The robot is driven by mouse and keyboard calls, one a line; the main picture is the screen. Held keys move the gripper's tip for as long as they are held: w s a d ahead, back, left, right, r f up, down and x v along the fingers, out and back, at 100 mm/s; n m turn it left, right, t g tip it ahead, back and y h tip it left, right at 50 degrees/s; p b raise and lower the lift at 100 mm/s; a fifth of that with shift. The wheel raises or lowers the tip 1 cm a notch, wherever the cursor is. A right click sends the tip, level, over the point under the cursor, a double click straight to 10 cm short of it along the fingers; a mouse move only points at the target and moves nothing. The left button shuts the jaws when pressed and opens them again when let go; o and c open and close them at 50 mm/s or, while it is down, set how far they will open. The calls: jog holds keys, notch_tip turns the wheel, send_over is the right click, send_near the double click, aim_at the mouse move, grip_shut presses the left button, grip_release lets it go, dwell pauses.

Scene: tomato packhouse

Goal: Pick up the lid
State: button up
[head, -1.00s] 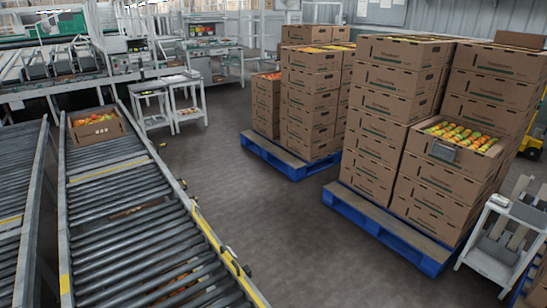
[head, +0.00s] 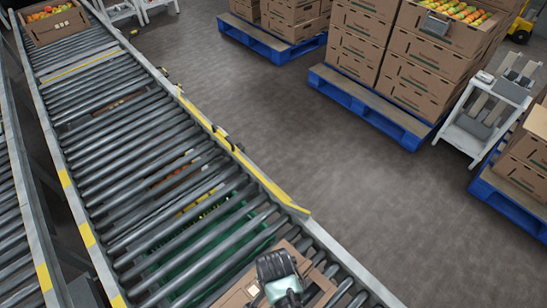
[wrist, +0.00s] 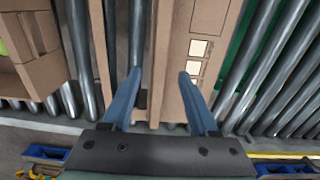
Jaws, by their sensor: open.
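A brown cardboard piece (head: 236,294) with a pale label lies on the roller conveyor at the bottom of the head view. In the wrist view this cardboard (wrist: 209,22) carries small white labels and extends between and beyond my fingertips. I cannot tell whether it is a separate lid or part of a carton. My gripper (wrist: 156,76) is open, its two blue fingers apart over the cardboard, with nothing clearly held. Whether the fingers touch it is unclear. In the head view my wrist covers part of the cardboard, and the fingertips are hidden.
The roller conveyor (head: 150,150) has a raised yellow-edged side rail (head: 245,165). A tomato carton (head: 60,28) sits at its far end. Another open carton (wrist: 30,75) is at the left in the wrist view. Stacked cartons stand on blue pallets (head: 360,105); the grey floor between is clear.

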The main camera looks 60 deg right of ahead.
jog(key=f+b, duration=0.1)
jog(key=f, duration=0.4)
jog(key=shift+a, duration=0.2)
jog(key=shift+c, duration=0.3)
grip_shut()
